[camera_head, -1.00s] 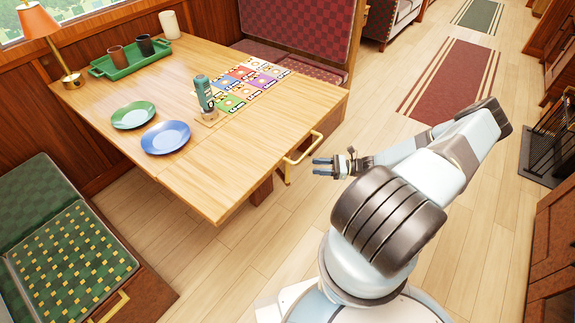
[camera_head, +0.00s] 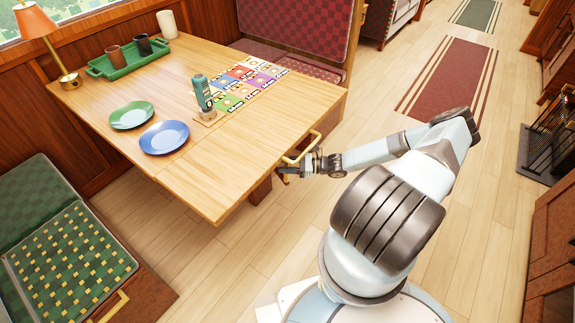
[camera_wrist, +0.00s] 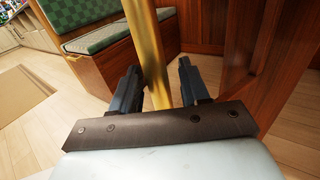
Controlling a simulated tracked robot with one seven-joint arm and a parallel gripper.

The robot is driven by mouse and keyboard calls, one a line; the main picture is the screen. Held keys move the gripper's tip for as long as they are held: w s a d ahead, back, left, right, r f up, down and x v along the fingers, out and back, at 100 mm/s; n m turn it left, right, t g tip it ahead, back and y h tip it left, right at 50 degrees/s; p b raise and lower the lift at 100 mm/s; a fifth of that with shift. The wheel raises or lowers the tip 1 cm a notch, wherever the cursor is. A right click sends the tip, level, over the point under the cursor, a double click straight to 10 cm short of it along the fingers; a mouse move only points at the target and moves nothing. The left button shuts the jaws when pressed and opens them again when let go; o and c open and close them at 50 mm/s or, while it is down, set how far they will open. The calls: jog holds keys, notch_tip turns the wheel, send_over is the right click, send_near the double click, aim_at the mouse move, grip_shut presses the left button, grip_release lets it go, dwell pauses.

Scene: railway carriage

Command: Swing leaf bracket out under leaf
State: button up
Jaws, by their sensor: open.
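The brass leaf bracket (camera_head: 306,146) sticks out from under the near right edge of the table leaf (camera_head: 232,160). The leaf is level with the tabletop, with a seam between them. My gripper (camera_head: 287,171) is at the bracket, just off the leaf's edge and below its top. In the wrist view the brass bar (camera_wrist: 147,42) runs between the two open dark fingers (camera_wrist: 158,75). I cannot tell whether either finger touches it. The bracket's lower part and its hinge are hidden.
A green bench (camera_head: 68,255) stands at left.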

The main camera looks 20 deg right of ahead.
grip_shut()
dwell(0.4)
